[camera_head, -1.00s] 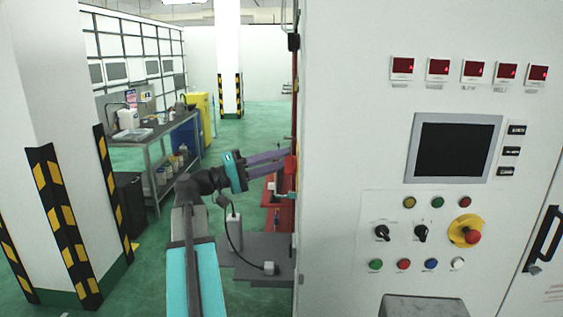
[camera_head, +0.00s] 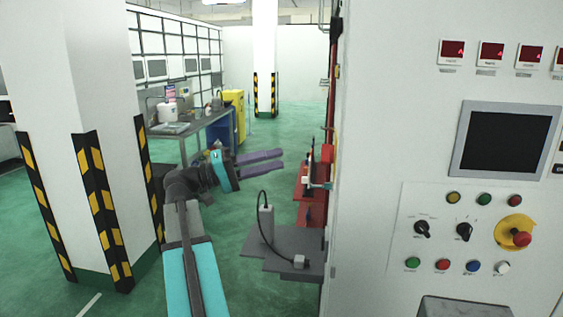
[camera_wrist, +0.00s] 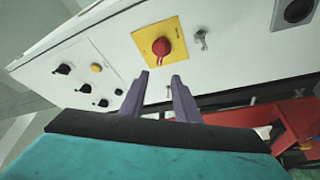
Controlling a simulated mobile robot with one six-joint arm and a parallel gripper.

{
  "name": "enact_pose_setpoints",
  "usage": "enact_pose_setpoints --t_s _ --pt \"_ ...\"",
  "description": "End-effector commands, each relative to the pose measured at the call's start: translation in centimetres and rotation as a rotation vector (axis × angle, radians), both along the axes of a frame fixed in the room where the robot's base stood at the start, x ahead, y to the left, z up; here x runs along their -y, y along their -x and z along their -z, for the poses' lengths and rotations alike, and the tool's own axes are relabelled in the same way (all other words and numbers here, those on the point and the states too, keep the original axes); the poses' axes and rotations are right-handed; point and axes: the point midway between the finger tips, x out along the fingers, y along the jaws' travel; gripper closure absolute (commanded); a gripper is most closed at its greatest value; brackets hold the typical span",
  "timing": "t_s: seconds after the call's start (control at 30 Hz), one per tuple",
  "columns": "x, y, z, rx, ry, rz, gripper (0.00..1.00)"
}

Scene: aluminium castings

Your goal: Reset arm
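My gripper (camera_head: 281,160) is at the end of my grey and teal arm, left of the machine in the head view. Its two purple fingers point right, toward the red fixture (camera_head: 312,180) on the machine's side, and stay apart from it. In the wrist view my gripper (camera_wrist: 160,76) shows a gap between its fingertips, with nothing between them. Beyond the tips is a white panel with a red knob on a yellow plate (camera_wrist: 158,40).
The white machine cabinet (camera_head: 400,90) with screen and buttons fills the right. A grey shelf (camera_head: 285,250) juts from its side below my gripper. A striped white pillar (camera_head: 85,100) stands left. A workbench (camera_head: 190,127) stands behind. Green floor lies open beyond.

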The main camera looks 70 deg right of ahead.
Motion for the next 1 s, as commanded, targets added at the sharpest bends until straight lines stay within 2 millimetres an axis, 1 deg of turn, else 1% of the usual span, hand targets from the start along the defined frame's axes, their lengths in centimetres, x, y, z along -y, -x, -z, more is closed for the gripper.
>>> enact_pose_setpoints --t_s 0.13,0.7,0.77,0.87,0.97,1.0 --pt "-0.2 -0.4 0.1 0.000 0.000 0.000 0.71" --pt "-0.2 -0.4 0.1 0.000 0.000 -0.001 0.71" --pt "-0.4 -0.9 0.1 0.000 0.000 -0.010 0.71" --pt "-0.6 -2.4 0.5 -0.005 -0.006 -0.033 0.71" --pt "-0.8 -4.9 1.9 -0.023 -0.026 -0.071 0.71" --pt "-0.9 -6.1 2.7 -0.033 -0.037 -0.089 0.71"
